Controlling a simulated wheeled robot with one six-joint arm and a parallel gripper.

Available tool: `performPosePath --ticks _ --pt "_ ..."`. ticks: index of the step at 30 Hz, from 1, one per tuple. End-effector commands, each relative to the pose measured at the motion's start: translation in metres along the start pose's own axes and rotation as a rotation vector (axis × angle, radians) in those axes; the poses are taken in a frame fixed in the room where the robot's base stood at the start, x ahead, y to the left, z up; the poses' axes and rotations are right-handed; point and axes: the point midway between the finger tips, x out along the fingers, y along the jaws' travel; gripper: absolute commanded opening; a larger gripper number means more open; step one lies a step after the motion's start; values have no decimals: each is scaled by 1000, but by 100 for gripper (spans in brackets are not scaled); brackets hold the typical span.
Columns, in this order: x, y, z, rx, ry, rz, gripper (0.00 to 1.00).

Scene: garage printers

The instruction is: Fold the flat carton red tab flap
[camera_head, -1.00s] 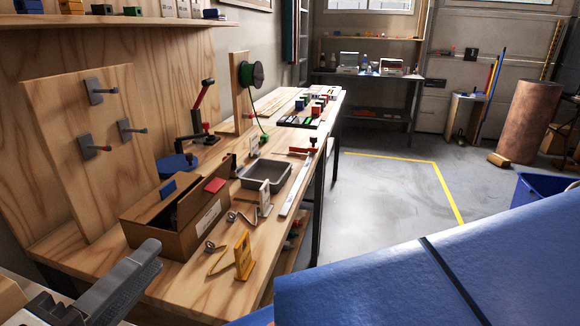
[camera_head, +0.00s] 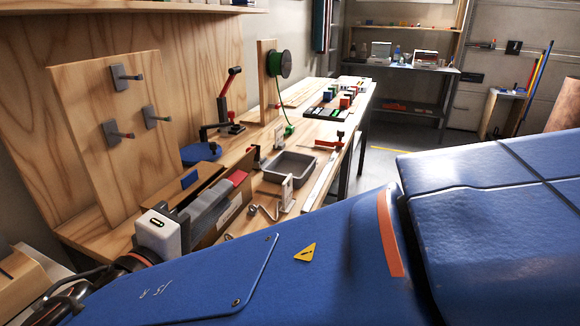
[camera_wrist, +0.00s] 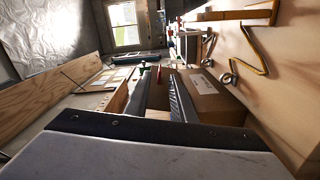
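The open brown carton (camera_head: 218,228) stands on the workbench, partly hidden behind my gripper and arm in the head view. Its red tab (camera_head: 238,178) shows just beyond the fingers, and its blue tab (camera_head: 190,178) is on the far left side. My gripper (camera_head: 222,194) reaches over the carton with its grey fingers pointing at the red tab; I cannot tell whether they touch it. In the wrist view the two dark fingers (camera_wrist: 160,78) stand apart with a gap between them. The carton wall with a white label (camera_wrist: 203,84) is right of them.
A grey tray (camera_head: 290,167), a white upright holder (camera_head: 287,188) and a curled metal hook (camera_head: 262,211) are right of the carton. A peg board (camera_head: 95,130) stands to its left. A red-handled clamp (camera_head: 330,144) and green spool (camera_head: 279,64) are farther back.

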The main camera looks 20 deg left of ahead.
Motion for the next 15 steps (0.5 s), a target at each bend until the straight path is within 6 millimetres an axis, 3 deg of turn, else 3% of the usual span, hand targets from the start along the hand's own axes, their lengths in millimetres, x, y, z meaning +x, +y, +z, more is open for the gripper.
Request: performPosePath --ticks 6,15 --pt "35 0 1 0 -3 1 23" --pt "57 0 0 0 0 0 23"
